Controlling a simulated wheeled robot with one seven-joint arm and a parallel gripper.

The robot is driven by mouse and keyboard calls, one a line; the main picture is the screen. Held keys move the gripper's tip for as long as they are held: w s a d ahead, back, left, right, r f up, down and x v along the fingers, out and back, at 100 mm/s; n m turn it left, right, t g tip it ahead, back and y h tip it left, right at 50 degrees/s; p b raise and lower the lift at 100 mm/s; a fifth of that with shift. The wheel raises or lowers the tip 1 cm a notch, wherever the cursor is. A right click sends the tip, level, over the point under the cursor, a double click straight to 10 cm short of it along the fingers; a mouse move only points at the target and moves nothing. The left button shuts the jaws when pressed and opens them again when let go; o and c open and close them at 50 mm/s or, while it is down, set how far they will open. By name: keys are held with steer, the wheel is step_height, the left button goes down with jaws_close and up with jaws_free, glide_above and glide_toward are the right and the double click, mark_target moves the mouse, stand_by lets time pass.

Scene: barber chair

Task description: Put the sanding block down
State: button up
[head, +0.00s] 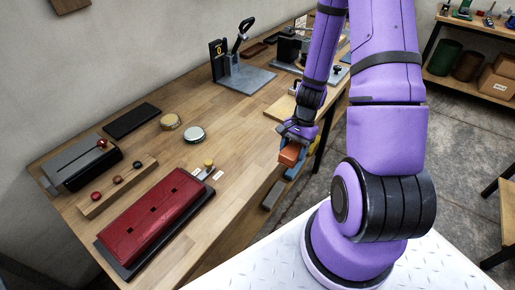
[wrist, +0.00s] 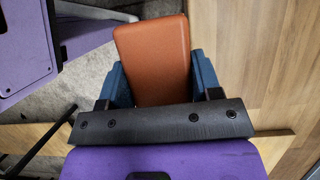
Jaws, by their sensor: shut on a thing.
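The sanding block is an orange-brown block with rounded corners (wrist: 155,58). My gripper (wrist: 158,85) is shut on it, with a blue finger on each side. In the head view the block (head: 290,153) hangs from my gripper (head: 294,142) at the front edge of the wooden workbench (head: 237,160). In the wrist view the bench top (wrist: 270,70) lies to the right and the grey floor to the left. I cannot tell the exact height of the block above the bench.
A red padded piece (head: 153,222) on a dark base lies at the front left of the bench. Round tins (head: 194,134) and a dark pad (head: 132,120) lie behind it. A grey stand (head: 243,77) is at the back. The bench middle is clear.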

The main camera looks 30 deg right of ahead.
glide_above(259, 151)
steer(key=d, duration=0.1)
steer(key=shift+f, duration=0.6)
steer(key=f, duration=0.2)
steer(key=shift+w+f, duration=0.25)
steer(key=shift+f, duration=0.15)
steer(key=shift+a+f, duration=0.1)
steer(key=shift+f, duration=0.25)
steer(key=shift+s+f, duration=0.1)
steer(key=shift+f, duration=0.25)
